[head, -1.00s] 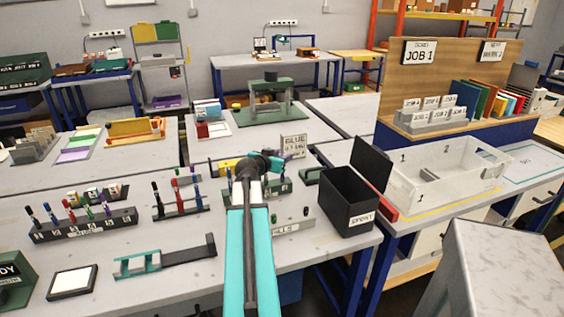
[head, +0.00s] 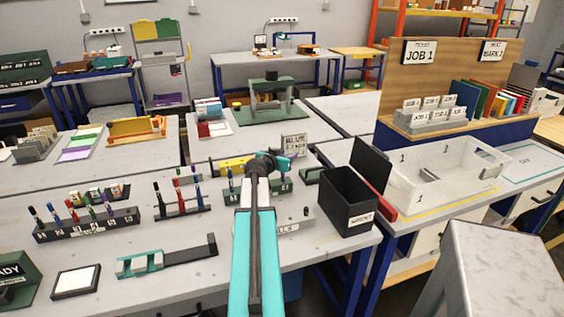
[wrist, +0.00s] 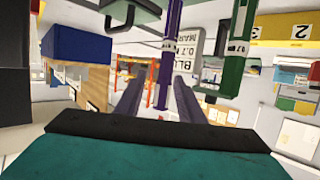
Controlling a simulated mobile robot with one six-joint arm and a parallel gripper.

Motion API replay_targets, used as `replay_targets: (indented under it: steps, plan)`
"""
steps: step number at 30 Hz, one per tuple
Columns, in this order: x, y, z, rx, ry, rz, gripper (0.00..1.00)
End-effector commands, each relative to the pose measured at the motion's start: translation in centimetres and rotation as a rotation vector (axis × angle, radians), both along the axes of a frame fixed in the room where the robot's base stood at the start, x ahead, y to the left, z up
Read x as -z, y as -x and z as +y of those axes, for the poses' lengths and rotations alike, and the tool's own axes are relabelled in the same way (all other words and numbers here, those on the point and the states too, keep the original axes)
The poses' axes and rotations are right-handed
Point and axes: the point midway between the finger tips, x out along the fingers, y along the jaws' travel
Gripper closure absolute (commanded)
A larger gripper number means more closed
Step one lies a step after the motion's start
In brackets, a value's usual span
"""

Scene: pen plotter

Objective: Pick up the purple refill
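The purple refill (wrist: 172,45) stands in the middle of the wrist view, a slim purple stick with a pale band, running from the top edge down to between the fingertips. My gripper (wrist: 158,88) is open, with one dark finger on each side of the refill's lower visible end; I cannot tell how far in depth it is from the fingers. A green refill (wrist: 238,45) with a pale band stands to its right. In the head view my gripper (head: 284,163) is at the holders near the middle of the bench, and my arm hides much of that spot.
A label card (head: 293,143) stands behind the holders. An open black bin (head: 346,200) is to the right, beside a white tray (head: 440,175). Pen racks (head: 85,226) stand at left. A blue block (wrist: 78,45) shows left in the wrist view.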

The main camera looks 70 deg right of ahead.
Motion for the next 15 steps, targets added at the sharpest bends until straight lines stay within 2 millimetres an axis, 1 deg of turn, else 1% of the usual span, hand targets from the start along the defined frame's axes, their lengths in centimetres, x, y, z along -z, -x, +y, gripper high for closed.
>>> replay_targets:
  steps: [8,14,15]
  plan:
    - [-0.02,0.04,0.00,0.000,0.000,0.000,0.65]
    - [-0.04,0.06,-0.02,0.001,0.000,0.000,0.97]
    - [-0.03,0.06,-0.01,0.001,0.000,0.000,1.00]
